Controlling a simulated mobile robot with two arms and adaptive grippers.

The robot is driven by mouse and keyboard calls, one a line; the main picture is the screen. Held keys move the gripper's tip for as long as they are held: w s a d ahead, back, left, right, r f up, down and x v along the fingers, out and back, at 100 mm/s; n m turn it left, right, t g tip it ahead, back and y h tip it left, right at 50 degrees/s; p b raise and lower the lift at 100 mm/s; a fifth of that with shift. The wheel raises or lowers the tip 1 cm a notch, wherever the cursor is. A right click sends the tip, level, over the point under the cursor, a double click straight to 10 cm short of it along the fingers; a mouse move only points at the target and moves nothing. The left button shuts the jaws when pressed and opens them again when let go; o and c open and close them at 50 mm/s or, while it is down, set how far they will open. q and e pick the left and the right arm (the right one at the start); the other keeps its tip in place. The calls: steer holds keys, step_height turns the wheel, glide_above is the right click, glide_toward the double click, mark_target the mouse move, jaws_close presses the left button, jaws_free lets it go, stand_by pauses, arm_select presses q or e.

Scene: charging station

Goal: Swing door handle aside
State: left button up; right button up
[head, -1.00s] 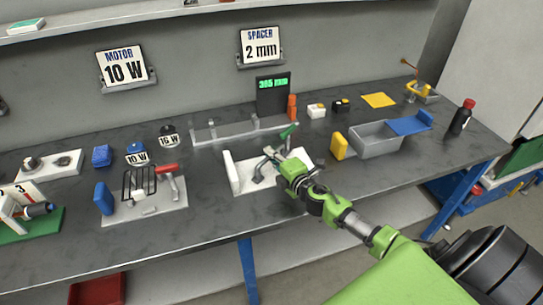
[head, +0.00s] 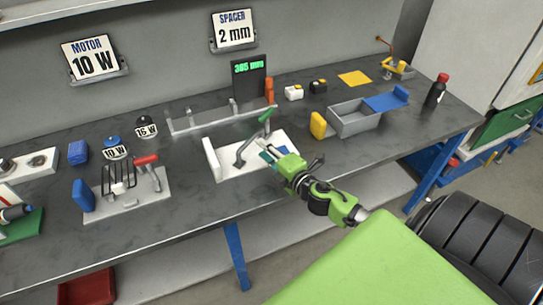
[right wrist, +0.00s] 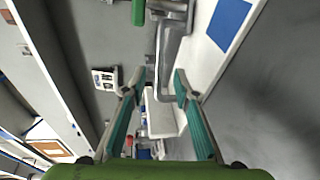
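The white fixture (head: 228,169) stands near the front edge of the dark workbench. On it is a grey bent metal lever handle (head: 243,152), and a green-handled lever (head: 265,117) rises behind. My right gripper (head: 268,156), with teal fingers, is just right of the grey handle. In the right wrist view, the two fingertips (right wrist: 160,86) are apart, and the grey handle (right wrist: 172,55) runs toward the gap between them. I cannot tell whether a finger touches it. A blue patch (right wrist: 229,22) shows on the white plate. My left gripper is out of view.
A grey rail (head: 205,119) and a dark display (head: 249,80) are behind. A tool board (head: 130,200) lies to the left. Bare bench shows between these.

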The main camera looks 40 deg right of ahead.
steer(key=shift+s+a+r, duration=0.1)
steer(key=shift+s+r, duration=0.1)
steer(key=shift+s, duration=0.75)
steer(key=shift+s+r, duration=0.2)
steer(key=shift+s, duration=0.75)
steer(key=shift+s+f, duration=0.1)
